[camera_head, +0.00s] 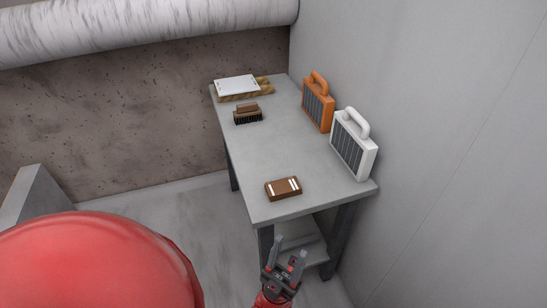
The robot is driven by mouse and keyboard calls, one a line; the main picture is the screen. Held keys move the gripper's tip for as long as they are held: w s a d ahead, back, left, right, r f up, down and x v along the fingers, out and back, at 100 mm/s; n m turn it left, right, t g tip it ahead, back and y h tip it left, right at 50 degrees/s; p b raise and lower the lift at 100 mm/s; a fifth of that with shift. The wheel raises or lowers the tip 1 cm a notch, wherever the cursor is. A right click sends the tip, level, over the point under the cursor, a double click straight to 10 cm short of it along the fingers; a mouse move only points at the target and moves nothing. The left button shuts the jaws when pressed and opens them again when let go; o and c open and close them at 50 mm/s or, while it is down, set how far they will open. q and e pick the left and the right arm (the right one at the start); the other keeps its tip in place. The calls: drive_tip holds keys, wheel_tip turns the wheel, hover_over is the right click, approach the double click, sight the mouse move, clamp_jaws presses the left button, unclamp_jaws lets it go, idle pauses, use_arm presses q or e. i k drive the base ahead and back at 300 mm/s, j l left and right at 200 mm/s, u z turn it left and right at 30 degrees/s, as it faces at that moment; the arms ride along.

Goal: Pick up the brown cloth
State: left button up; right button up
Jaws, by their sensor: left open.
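A brown block-like item with white stripes (284,188), which looks like the folded brown cloth, lies flat near the front edge of the grey table (285,147). My left gripper (289,250) is in front of the table, below the brown item in the picture. Its two fingers are apart, with nothing visible between them. It does not touch the brown item. My right gripper is not in view.
A brush (248,115) lies farther back on the table. A white item on a wooden board (238,86) is at the far end. An orange heater-like box (318,103) and a white one (352,144) stand along the right wall. The table's middle is clear.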

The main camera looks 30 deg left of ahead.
sight(288, 187)
drive_tip(key=u, duration=0.9)
